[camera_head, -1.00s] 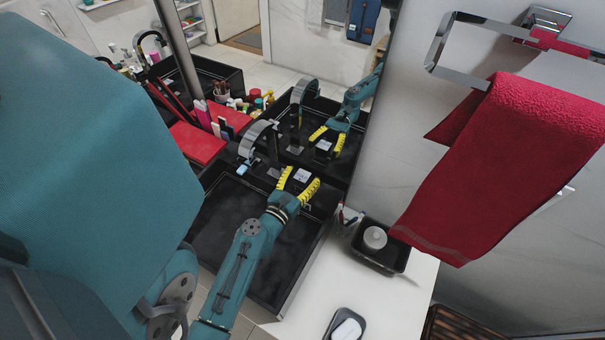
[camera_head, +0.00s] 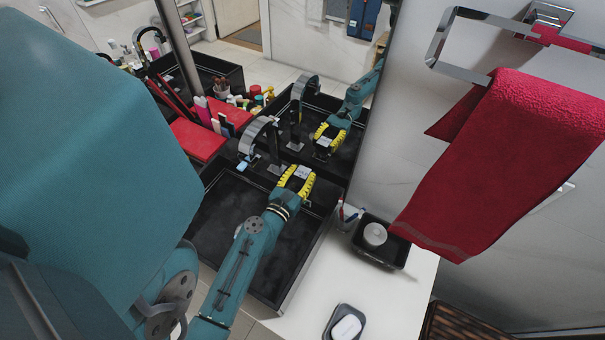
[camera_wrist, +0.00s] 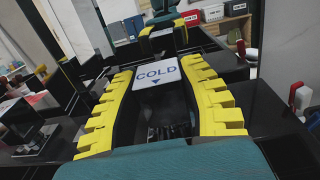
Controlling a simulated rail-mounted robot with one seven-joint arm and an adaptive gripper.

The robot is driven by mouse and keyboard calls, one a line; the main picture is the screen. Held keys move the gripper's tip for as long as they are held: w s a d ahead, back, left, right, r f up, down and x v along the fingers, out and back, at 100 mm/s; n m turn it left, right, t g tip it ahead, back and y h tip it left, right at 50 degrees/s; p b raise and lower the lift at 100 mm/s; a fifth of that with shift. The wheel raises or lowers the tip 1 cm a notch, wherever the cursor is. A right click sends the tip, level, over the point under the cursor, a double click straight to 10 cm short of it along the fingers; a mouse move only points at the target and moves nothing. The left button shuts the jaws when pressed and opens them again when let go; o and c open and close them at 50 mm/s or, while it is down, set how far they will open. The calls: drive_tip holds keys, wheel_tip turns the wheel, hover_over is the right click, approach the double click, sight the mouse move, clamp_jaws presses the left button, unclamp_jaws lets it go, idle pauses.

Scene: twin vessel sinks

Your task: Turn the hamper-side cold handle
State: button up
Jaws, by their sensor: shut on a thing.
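My gripper (camera_head: 298,180) has its yellow fingers on both sides of the cold handle (camera_head: 302,172), at the back right of the black sink (camera_head: 230,225). In the wrist view, the handle's white top (camera_wrist: 157,74) reads "COLD" with a small blue arrow, and sits between the yellow fingers of my gripper (camera_wrist: 165,90). The fingers are shut on the handle. The handle's lower part is dark and partly hidden between the fingers. A curved faucet (camera_head: 262,135) stands to the left of the handle.
A mirror behind the sink repeats the arm and handle. A white counter (camera_head: 385,300) at right holds a black tray (camera_head: 385,258) and a soap dish (camera_head: 346,325). A red towel (camera_head: 490,160) hangs on a ring at right. A wicker hamper (camera_head: 455,328) shows at the bottom right.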

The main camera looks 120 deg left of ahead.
drive_tip(key=shift+w+g, duration=0.1)
drive_tip(key=shift+g, duration=0.2)
drive_tip(key=n+g+h, duration=0.1)
drive_tip(key=n+g, duration=0.1)
drive_tip(key=g, duration=0.1)
drive_tip(key=shift+w+n+g, duration=0.1)
drive_tip(key=shift+n+g, duration=0.2)
drive_tip(key=shift+n, duration=0.1)
drive_tip(key=n+g+h, duration=0.2)
drive_tip(key=g, duration=0.2)
drive_tip(key=shift+n, duration=0.4)
drive_tip(key=shift+n+g+h, duration=0.5)
drive_tip(key=shift+g, duration=0.1)
drive_tip(key=shift+f, duration=0.1)
drive_tip(key=o, duration=1.2)
drive_tip(key=shift+s, duration=0.2)
